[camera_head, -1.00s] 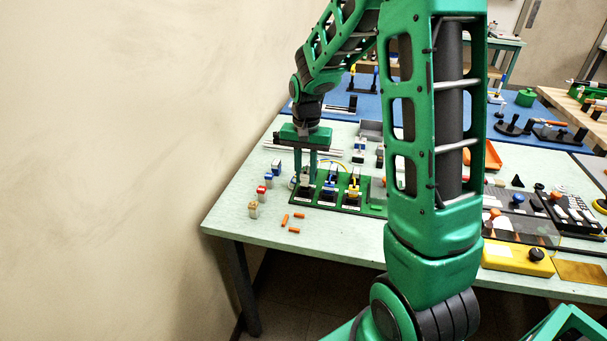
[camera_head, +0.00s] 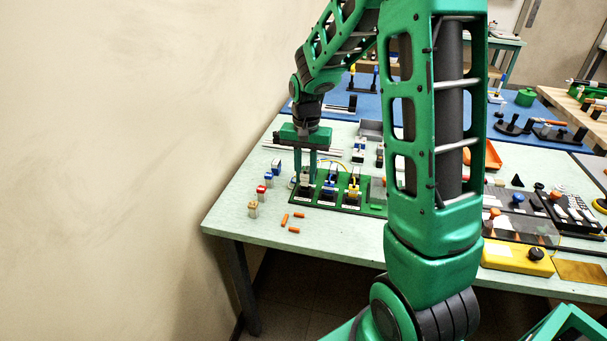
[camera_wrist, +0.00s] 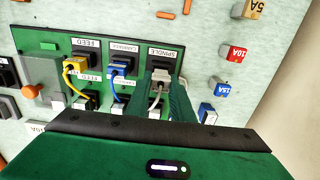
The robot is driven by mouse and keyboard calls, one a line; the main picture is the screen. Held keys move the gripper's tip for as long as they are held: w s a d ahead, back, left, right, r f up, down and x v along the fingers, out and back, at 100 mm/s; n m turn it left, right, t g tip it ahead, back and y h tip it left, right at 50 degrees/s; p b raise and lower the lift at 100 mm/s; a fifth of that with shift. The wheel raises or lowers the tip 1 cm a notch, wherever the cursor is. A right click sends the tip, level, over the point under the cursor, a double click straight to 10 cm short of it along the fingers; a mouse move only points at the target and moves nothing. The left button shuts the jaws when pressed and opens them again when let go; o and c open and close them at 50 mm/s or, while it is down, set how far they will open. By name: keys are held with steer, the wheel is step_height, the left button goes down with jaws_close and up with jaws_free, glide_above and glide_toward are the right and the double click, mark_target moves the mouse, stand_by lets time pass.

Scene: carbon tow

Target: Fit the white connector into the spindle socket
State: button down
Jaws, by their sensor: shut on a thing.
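The white connector (camera_wrist: 160,76) sits between the two fingers of my gripper (camera_wrist: 162,82) in the wrist view, with its grey cable trailing from it. My gripper is shut on it. The connector is at the dark spindle socket (camera_wrist: 165,63), just below the SPINDLE label. The fingers and connector hide much of the socket, so I cannot tell how deep the connector sits. In the head view my gripper (camera_head: 305,180) points down over the left end of the green board (camera_head: 337,209).
A blue connector (camera_wrist: 119,68) is at the CARRIAGE socket and a yellow connector (camera_wrist: 76,64) at the FEED socket, beside my gripper. Small coloured blocks, including a red one (camera_wrist: 235,54), and orange pegs (camera_head: 294,230) lie around the board. A plain wall stands left.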

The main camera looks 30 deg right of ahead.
steer(key=shift+f, duration=0.85)
steer(key=c, duration=1.5)
jaws_free()
steer(key=shift+o, duration=0.2)
steer(key=shift+r, duration=0.1)
step_height(320, 180, up, 11)
steer(key=shift+w+f, duration=0.1)
steer(key=shift+f, duration=0.1)
